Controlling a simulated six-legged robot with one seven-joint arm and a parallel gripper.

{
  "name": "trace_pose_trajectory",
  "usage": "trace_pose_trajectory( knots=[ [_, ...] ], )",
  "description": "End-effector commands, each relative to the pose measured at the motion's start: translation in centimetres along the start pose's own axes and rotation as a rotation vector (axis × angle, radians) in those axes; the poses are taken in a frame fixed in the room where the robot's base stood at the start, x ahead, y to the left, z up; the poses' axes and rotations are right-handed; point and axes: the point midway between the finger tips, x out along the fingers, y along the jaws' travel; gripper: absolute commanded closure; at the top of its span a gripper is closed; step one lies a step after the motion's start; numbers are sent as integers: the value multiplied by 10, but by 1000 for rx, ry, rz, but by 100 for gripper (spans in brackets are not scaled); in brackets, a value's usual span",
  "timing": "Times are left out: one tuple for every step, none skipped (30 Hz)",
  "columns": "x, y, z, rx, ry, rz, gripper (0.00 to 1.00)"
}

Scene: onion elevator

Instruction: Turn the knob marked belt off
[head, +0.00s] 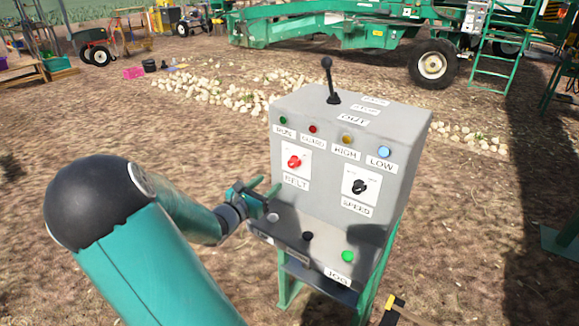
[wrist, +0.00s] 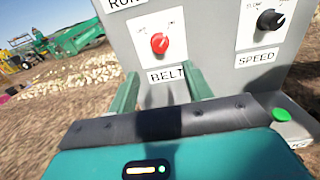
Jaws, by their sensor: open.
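The red belt knob (head: 294,162) sits on a white plate on the front of the grey control box (head: 345,118), above the label BELT. It also shows in the wrist view (wrist: 159,43), near the top middle. My gripper (head: 262,190) is open and empty in front of the box, a little to the left of and below the knob. In the wrist view its two green fingers (wrist: 162,92) point at the panel, with the knob above the gap between them. I see no contact with the knob. The small marks around the knob are too blurred to read fully.
A black speed knob (head: 360,187) is to the right. A green button (head: 347,256) and a dark one (head: 307,236) sit on the lower ledge. A black lever (head: 328,80) stands on top. Onions (head: 215,92) lie on the ground behind. Green machinery stands farther back.

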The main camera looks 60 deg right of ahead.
Motion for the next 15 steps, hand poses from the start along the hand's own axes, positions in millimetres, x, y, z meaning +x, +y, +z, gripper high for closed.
trace_pose_trajectory(
  knots=[
    [9,-1,0,-1,-1,-3,50],
    [14,-1,0,-2,0,-3,50],
    [21,-1,0,-1,-1,-3,50],
    [27,0,0,-1,-1,-3,50],
    [32,0,0,-1,0,-1,50],
    [41,0,0,0,0,-2,50],
    [46,0,0,0,0,-2,50],
    [52,0,-1,-1,0,-1,50],
    [60,0,0,0,0,-2,50],
    [66,0,0,0,0,-2,50],
    [72,-1,-1,-1,1,-2,50],
    [80,0,0,0,0,-1,50],
    [86,0,0,1,0,-2,50],
    [91,0,0,1,1,-2,50],
    [97,0,-1,0,1,-1,50]
  ],
)
